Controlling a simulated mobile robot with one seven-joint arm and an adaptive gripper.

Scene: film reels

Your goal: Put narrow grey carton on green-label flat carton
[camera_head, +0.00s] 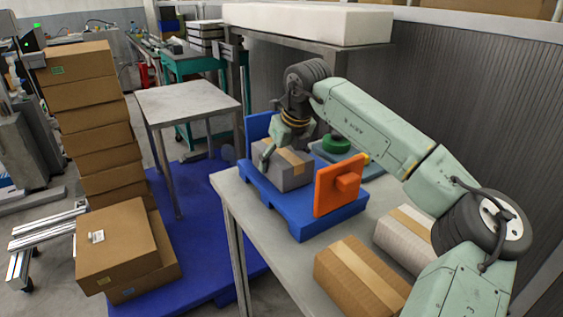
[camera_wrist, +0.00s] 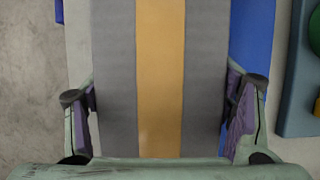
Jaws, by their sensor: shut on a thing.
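The narrow grey carton (camera_head: 292,175), with a tan tape strip, sits in or just above the blue tray (camera_head: 302,226) on the table; I cannot tell whether it touches the tray floor. My gripper (camera_head: 283,148) is over it from above and shut on it. In the wrist view the carton (camera_wrist: 115,80) fills the space between the two fingers. The green-label flat carton (camera_head: 85,63) appears to be the top one of the tall stack at the left, with a small green label on its side.
An orange block (camera_head: 325,195) stands at the tray's near right end. A brown carton (camera_head: 350,275) and a pale carton (camera_head: 392,240) lie on the table (camera_head: 262,240). A small grey table (camera_head: 185,100) stands between. A white-label carton (camera_head: 120,240) is at lower left.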

